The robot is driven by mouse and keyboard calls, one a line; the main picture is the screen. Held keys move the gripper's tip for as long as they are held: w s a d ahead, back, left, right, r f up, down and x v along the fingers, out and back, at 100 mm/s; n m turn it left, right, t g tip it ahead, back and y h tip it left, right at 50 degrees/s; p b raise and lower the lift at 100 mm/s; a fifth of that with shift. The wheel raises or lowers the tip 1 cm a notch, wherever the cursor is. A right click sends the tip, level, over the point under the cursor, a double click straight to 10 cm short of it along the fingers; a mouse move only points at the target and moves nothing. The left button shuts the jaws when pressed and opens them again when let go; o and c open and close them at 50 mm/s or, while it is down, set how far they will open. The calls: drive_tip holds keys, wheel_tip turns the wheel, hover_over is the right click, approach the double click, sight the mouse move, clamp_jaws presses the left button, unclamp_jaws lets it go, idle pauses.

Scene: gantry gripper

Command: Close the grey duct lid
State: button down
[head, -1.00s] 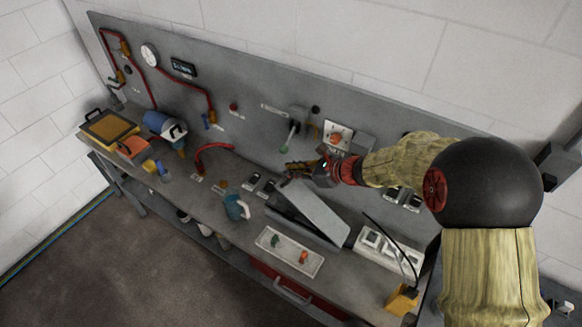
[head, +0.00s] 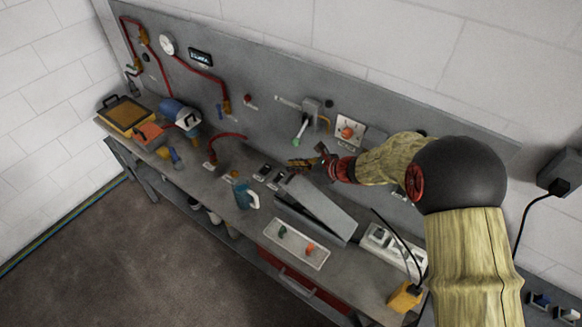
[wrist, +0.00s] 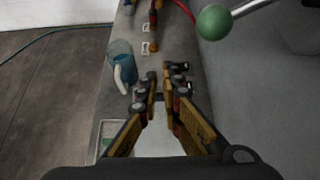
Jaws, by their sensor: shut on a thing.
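The grey duct lid (head: 324,204) is a long flat panel. It stands tilted up over its grey duct box (head: 306,222) on the bench, with a dark gap under its near side. My gripper (head: 303,163) is by the lid's upper left end, fingers pointing left. In the wrist view my gripper's fingers (wrist: 160,82) are close together, with the pale lid surface (wrist: 160,135) below and between them. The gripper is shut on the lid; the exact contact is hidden.
A white tray (head: 296,243) with a green and an orange piece lies in front of the duct. A green-knobbed lever (head: 299,134) juts from the panel behind.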

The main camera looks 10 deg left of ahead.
sight(293, 183)
drive_tip(key=f+h+p, duration=0.1)
drive_tip(key=f, duration=0.2)
drive_tip(key=a+f+g+h, duration=0.1)
drive_tip(key=f, duration=0.2)
drive_tip(key=f+p, duration=0.1)
drive_tip(key=f, duration=0.2)
drive_tip(key=shift+a+f+g+h+p, duration=0.3)
drive_tip(key=shift+a+f+h+p, duration=0.05)
drive_tip(key=shift+a+f+h, duration=0.05)
drive_tip(key=f+b, duration=0.1)
drive_tip(key=d+b, duration=0.1)
drive_tip(key=f, duration=0.1)
drive_tip(key=shift+w+d+f+b, duration=0.2)
drive_tip(key=shift+w+f+b, duration=0.1)
drive_tip(key=shift+f+b, duration=0.1)
drive_tip(key=shift+w+a+r+p, duration=0.2)
drive_tip(key=shift+r+p, duration=0.05)
drive_tip(key=shift+r, duration=0.25)
drive_tip(key=shift+w+a+r+p, duration=0.15)
drive_tip(key=shift+r+p, duration=0.05)
drive_tip(key=shift+r, duration=0.25)
drive_tip(key=v, duration=0.4)
drive_tip(key=p+v, duration=0.1)
drive_tip(key=v, duration=0.7)
drive_tip(key=shift+s+r, duration=0.25)
drive_tip(key=shift+s, duration=0.25)
